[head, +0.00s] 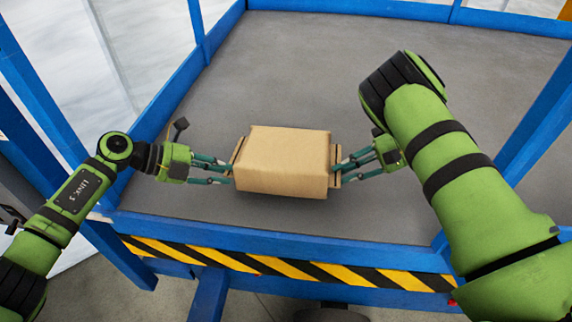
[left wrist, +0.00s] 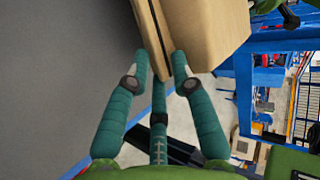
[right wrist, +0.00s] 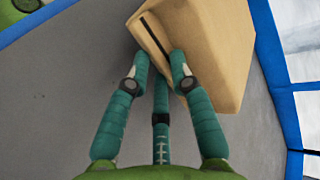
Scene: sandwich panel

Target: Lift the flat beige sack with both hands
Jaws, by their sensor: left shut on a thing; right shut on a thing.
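The flat beige sack (head: 285,158) looks like a tan, box-shaped pack with a flap at each end. It is between my two grippers in the head view, over the grey platform floor. My left gripper (head: 232,172) is shut on its left end flap; the left wrist view shows the fingers around the edge of the sack (left wrist: 205,30). My right gripper (head: 338,172) is shut on the right end flap; the right wrist view also shows the sack (right wrist: 205,45) at the fingertips. Its underside is hidden, so I cannot tell how far it is off the floor.
The grey platform floor (head: 300,60) is clear around the sack. A blue railing (head: 165,100) rises along the left and back. A blue front beam (head: 270,242) with a yellow and black striped edge (head: 290,268) runs in front.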

